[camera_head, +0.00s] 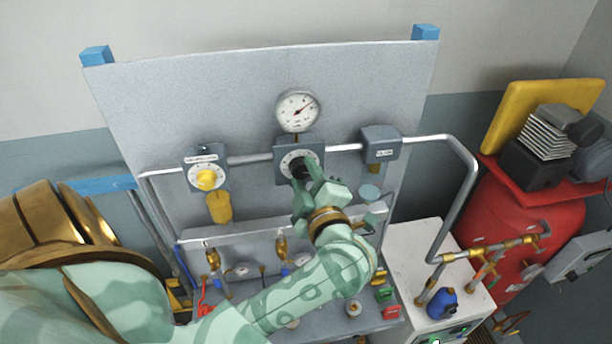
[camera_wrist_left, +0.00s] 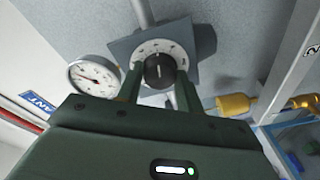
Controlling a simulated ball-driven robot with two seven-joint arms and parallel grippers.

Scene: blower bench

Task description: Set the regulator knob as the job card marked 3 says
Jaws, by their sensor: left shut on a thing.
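The regulator knob (camera_wrist_left: 158,72) is black and round, with a pale mark on its face, on a white dial (camera_wrist_left: 181,50) with dark markings. In the head view the regulator dial (camera_head: 287,158) sits in a grey square housing in the middle of the panel, below a round pressure gauge (camera_head: 297,111) with a red needle. My left gripper (camera_head: 307,172) is shut on the knob; in the wrist view its two fingers (camera_wrist_left: 159,75) stand on either side of it. The dial numbers are too small to read. I cannot pick out the job card marked 3. My right gripper is not in view.
A yellow knob (camera_head: 206,179) on a white dial is to the left, above a yellow bowl. A grey box (camera_head: 380,146) sits on the pipe to the right. A red tank (camera_head: 520,232) stands at far right.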

